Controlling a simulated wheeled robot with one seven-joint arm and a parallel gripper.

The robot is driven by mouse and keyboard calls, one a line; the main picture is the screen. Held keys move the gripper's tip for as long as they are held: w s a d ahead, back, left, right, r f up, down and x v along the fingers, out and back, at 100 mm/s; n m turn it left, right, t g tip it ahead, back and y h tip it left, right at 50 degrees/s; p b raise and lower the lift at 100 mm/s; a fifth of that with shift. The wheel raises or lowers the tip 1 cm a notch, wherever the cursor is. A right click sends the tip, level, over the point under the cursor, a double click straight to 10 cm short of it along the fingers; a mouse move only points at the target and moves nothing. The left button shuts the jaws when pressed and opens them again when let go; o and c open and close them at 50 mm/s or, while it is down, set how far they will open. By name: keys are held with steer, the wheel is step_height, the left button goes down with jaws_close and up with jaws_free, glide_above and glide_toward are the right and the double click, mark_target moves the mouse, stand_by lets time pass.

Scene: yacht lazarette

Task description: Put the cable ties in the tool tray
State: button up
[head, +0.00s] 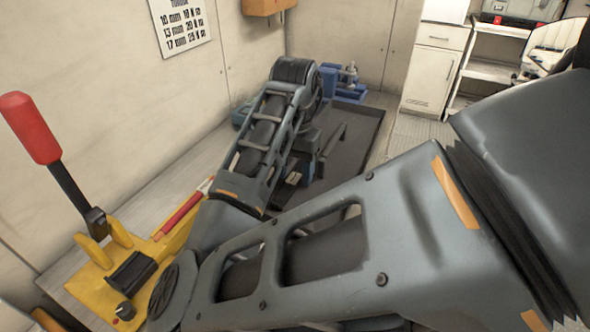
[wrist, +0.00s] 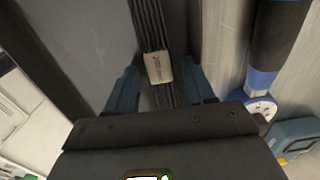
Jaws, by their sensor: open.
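A bundle of black cable ties with a beige label (wrist: 158,67) shows in the wrist view, running up from between my fingers to the top edge. My gripper (wrist: 160,80) is open, with one blue-grey finger on each side of the bundle; I cannot tell whether either touches it. A flat grey surface with dark edges (wrist: 80,40), which looks like the tray, lies left of the bundle. In the head view a dark, rimmed tray (head: 362,145) lies on the bench beyond my arm. My arm hides part of it, and my fingers are not clear there.
A blue-and-black handled tool with a round dial (wrist: 260,108) and a teal device (wrist: 296,136) lie right of my gripper. A blue vise (head: 346,85) stands behind the tray. A yellow tool with a red-gripped lever (head: 30,125) stands at left. White drawers (head: 435,70) stand at the back.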

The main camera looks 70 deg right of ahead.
mark_target(295, 175)
step_height(295, 175, up, 12)
steer(key=p, duration=0.1)
steer(key=shift+r+p, duration=0.15)
steer(key=shift+p, duration=0.2)
stand_by(0.4)
